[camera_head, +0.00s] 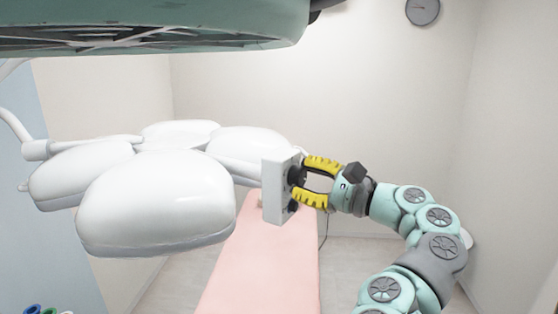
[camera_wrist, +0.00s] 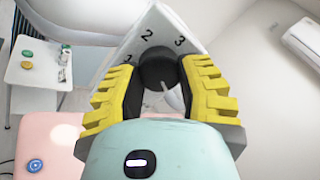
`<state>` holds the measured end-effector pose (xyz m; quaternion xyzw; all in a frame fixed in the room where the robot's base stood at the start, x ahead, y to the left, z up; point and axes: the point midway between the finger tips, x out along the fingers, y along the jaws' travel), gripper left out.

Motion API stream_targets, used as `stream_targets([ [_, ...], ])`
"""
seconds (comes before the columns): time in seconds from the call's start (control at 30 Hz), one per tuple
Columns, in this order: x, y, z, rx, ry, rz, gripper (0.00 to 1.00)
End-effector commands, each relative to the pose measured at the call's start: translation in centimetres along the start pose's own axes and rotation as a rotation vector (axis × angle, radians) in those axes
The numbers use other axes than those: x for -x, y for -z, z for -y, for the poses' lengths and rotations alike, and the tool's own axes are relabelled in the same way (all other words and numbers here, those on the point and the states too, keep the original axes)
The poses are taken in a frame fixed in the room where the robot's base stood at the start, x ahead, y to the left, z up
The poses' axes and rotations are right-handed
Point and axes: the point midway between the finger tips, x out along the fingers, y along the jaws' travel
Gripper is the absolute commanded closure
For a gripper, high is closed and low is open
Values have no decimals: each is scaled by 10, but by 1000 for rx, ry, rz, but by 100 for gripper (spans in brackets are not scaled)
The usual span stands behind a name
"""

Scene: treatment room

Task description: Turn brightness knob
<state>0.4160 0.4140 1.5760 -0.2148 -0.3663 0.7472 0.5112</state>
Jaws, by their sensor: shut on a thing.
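The white control box (camera_head: 278,190) hangs on the right side of the white surgical lamp (camera_head: 150,200) in the head view. Its face carries dark knobs, one above the other. In the wrist view a round black knob (camera_wrist: 160,72) with a pale pointer line sits on the white panel (camera_wrist: 150,40), with the numbers 1, 2 and 3 printed around it. My gripper (camera_head: 299,181) has its yellow-ribbed fingers on both sides of the upper knob. In the wrist view my gripper (camera_wrist: 160,90) is shut on this knob. The lower knob (camera_head: 293,206) is partly hidden by a finger.
A pink treatment bed (camera_head: 262,265) stands below the lamp. In the wrist view a white side table (camera_wrist: 35,70) with small coloured items stands at the left, and a wall unit (camera_wrist: 305,45) is at the right. Free floor lies right of the bed.

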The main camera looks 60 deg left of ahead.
Motion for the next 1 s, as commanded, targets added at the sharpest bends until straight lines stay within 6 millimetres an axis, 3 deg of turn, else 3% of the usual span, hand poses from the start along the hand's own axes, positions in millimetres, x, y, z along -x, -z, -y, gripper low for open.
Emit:
stream_targets([
  [0.07,-1,1,-2,-4,-5,-2,99],
  [0.1,-1,1,-2,-3,-5,-2,60],
  [0.4,0,0,-1,-1,-3,0,29],
  [0.77,0,-3,3,2,-1,0,26],
  [1.0,-4,-28,32,8,-4,2,26],
])
